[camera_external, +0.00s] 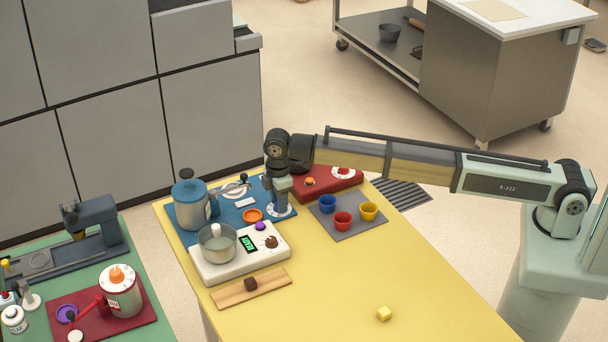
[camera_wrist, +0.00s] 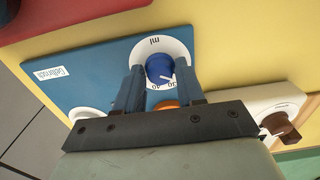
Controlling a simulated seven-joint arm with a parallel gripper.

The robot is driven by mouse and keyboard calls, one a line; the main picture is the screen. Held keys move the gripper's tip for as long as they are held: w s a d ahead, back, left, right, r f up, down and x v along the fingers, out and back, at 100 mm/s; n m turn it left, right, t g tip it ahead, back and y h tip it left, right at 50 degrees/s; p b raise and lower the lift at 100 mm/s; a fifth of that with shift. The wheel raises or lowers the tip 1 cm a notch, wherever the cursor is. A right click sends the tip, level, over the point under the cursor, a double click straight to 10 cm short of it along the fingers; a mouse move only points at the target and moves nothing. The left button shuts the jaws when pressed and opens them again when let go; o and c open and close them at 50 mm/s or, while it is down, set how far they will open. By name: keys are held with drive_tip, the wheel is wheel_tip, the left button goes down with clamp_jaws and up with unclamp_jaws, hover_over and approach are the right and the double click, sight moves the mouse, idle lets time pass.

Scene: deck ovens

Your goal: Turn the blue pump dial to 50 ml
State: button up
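The blue pump dial (camera_wrist: 159,68) sits on a round white scale plate (camera_wrist: 138,53) marked "ml" on the blue pump base (camera_wrist: 85,75). The numerals 30 and 40 show at the scale's near edge. A short pale mark on the dial appears near the 30, but I cannot read its exact setting. My gripper (camera_wrist: 159,70) is open, with its two blue fingers on either side of the dial. I cannot tell whether they touch it. In the external view my gripper (camera_external: 280,207) points down over the scale plate (camera_external: 291,210) and hides the dial.
A blue pump canister (camera_external: 190,212) stands at the base's left. A white hotplate (camera_external: 215,265) with a pot is in front. A red box (camera_external: 325,187) and grey mat (camera_external: 352,226) with cups stand right. The yellow table's (camera_external: 350,285) front is mostly clear.

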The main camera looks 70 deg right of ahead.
drive_tip(key=c, duration=0.6)
drive_tip(key=shift+o, duration=0.2)
drive_tip(key=shift+m, duration=0.3)
drive_tip(key=m, duration=0.4)
drive_tip(key=shift+m, duration=0.3)
drive_tip(key=m, duration=0.5)
drive_tip(key=shift+m, duration=0.3)
drive_tip(key=m, duration=1.2)
